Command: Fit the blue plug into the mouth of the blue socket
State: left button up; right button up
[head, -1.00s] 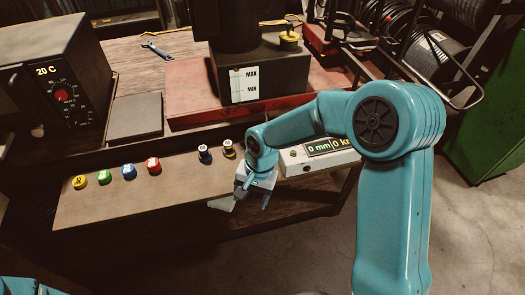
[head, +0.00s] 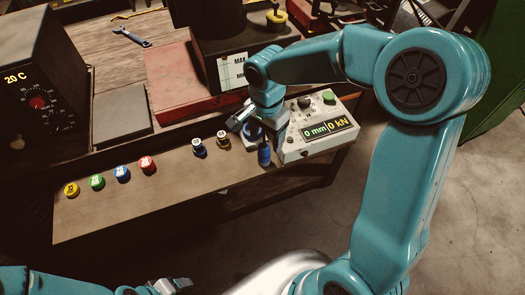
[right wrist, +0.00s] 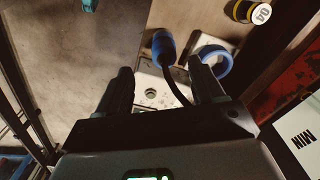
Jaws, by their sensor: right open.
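The blue plug (head: 264,154) is at the right end of the front panel, just left of the control box. It also shows in the right wrist view (right wrist: 163,43), with a dark cable running from it toward my gripper. The blue socket (head: 252,131) sits close behind the plug, partly hidden by my right gripper; its ring-shaped mouth shows in the right wrist view (right wrist: 230,64). The plug is beside the socket, outside its mouth. My right gripper (head: 258,119) is open and empty above them. My left gripper (head: 172,286) is at the bottom edge, its jaws unclear.
The control box (head: 293,152) with a green button and readout stands right of the plug. Two dark capped knobs (head: 198,147) and several coloured buttons (head: 122,173) line the panel to the left. A red base (head: 172,96) lies behind.

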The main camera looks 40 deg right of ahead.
aim_at(264, 149)
jog(key=shift+f, duration=1.25)
jog(key=f, duration=0.1)
jog(key=f+p, duration=0.1)
jog(key=f, duration=0.2)
jog(key=shift+w, duration=0.3)
jog(key=shift+f, duration=0.35)
jog(key=shift+s+r, duration=0.1)
jog(key=shift+c, duration=0.7)
jog(key=c, duration=1.1)
